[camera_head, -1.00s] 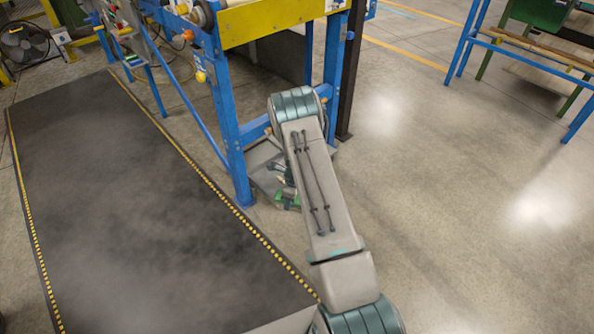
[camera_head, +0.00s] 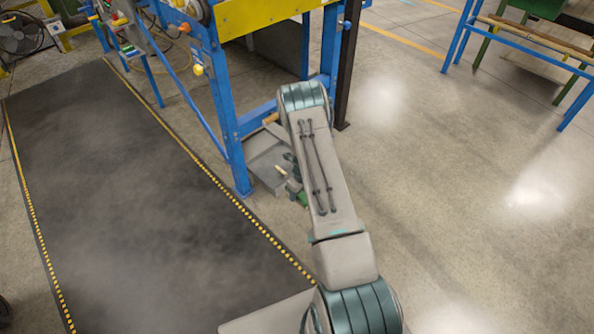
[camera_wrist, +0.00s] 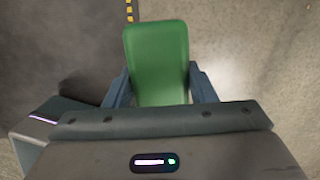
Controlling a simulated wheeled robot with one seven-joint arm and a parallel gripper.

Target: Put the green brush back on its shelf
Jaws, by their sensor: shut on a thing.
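In the wrist view the green brush (camera_wrist: 157,60) shows as a smooth green block, held between the two dark blue fingers of my gripper (camera_wrist: 161,88). In the head view a small green part of the brush (camera_head: 302,198) shows beside my forearm, which hides most of my gripper. A grey tray-like shelf (camera_head: 262,152) sits low inside the blue frame, just behind it. I cannot tell whether this is the brush's shelf, or whether brush and tray touch.
The blue frame's leg (camera_head: 234,150) stands just left of my arm. A black mat (camera_head: 130,190) with a yellow-dotted edge covers the left floor. A blue bench (camera_head: 520,40) stands at the far right. Open concrete floor (camera_head: 450,190) lies to the right.

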